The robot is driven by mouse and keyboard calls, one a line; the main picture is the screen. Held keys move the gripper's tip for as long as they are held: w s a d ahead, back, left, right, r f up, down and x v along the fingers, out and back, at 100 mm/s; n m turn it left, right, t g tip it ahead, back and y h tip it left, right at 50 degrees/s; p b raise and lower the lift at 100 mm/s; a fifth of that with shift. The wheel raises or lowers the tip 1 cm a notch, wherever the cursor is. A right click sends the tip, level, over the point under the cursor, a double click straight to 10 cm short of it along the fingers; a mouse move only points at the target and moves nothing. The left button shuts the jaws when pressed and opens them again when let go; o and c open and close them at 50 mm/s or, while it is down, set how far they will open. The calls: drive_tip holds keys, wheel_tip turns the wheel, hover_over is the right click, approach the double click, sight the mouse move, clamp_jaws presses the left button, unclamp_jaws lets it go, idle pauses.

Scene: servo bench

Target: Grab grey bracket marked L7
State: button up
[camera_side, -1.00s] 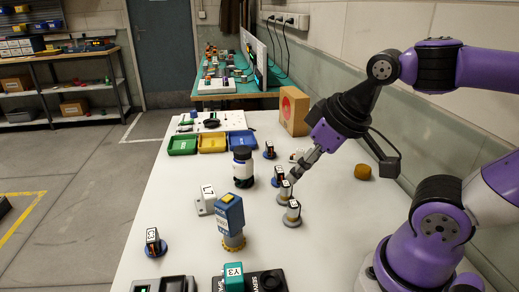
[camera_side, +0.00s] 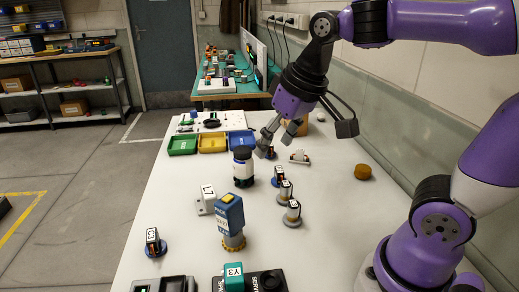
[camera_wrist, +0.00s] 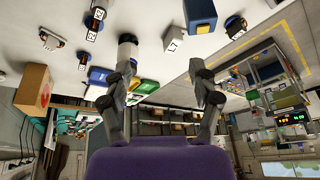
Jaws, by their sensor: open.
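The grey bracket marked L7 (camera_side: 204,203) stands on the white table, left of the blue servo with a yellow flange. In the wrist view the bracket (camera_wrist: 173,39) shows at the top, beyond my fingertips. My gripper (camera_side: 272,146) is open and empty. In the side view it hangs above the far part of the table, up and right of the bracket and apart from it. In the wrist view my gripper (camera_wrist: 162,66) has its two fingers spread.
The blue servo (camera_side: 230,214) stands close to the bracket's right. A black-and-white cylinder (camera_side: 243,168) stands between bracket and gripper. Several small labelled parts on discs (camera_side: 285,191) stand to the right. Green (camera_side: 183,145), yellow and blue trays lie behind. Table left of the bracket is clear.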

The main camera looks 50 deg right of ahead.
drive_tip(key=w+m+g, duration=0.2)
drive_tip(key=w, duration=0.5)
drive_tip(key=m+g, duration=0.2)
drive_tip(key=m, duration=0.1)
approach(209, 192)
drive_tip(key=shift+w+d+f, duration=0.1)
drive_tip(key=shift+w+d, duration=0.1)
drive_tip(key=shift+d, duration=0.1)
wheel_tip(209, 192, down, 5)
drive_tip(key=shift+w+r, duration=0.1)
drive_tip(key=f, duration=0.5)
drive_tip(key=shift+a+f, duration=0.3)
drive_tip(key=shift+f, duration=0.1)
clamp_jaws()
